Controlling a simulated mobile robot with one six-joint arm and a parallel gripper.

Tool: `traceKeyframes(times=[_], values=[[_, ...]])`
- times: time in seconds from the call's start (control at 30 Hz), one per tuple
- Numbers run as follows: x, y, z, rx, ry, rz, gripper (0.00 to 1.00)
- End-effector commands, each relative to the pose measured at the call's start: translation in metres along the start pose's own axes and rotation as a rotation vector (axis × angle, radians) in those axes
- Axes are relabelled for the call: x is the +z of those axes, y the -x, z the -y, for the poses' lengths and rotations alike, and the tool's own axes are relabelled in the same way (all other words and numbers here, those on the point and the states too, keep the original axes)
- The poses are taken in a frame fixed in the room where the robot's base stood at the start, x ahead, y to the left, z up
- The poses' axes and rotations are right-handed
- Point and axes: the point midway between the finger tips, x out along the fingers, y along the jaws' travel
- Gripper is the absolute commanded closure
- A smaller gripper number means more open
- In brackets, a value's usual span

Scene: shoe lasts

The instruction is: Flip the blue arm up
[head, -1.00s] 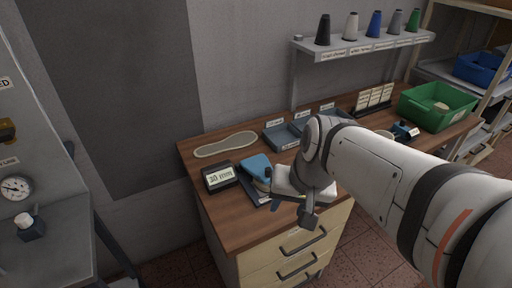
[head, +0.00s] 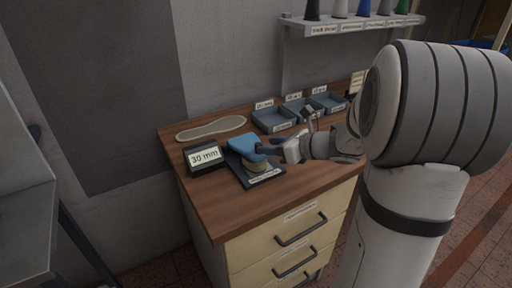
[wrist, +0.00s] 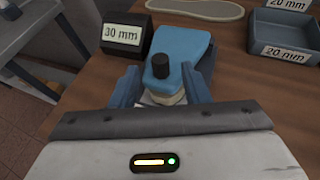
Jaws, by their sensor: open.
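The blue arm (head: 246,146) lies low over a dark base plate (head: 270,179) on the wooden table. It also shows in the wrist view (wrist: 184,45), with a black knob (wrist: 160,66) on its near end and a pale round piece (wrist: 165,98) beneath. My gripper (head: 270,146) is at the knob end of the arm, reaching in from the right. In the wrist view its blue fingers (wrist: 163,88) are apart, one on each side of the knob end. I cannot tell whether either finger touches it.
A black display reading 30 mm (head: 204,158) stands left of the device. A shoe insole shape (head: 211,128) lies behind it. Blue-grey labelled trays (head: 272,121) sit at the back. The table's front left (head: 215,205) is clear. A shelf with cones (head: 350,24) hangs above.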

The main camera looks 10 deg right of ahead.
Motion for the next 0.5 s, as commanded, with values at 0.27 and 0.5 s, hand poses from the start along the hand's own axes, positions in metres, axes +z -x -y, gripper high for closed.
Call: traceKeyframes(times=[0.27,0.5], values=[[-0.001,-0.041,-0.001,0.003,0.002,-0.001,0.58],[-0.001,-0.050,-0.001,0.000,0.003,-0.002,0.58]])
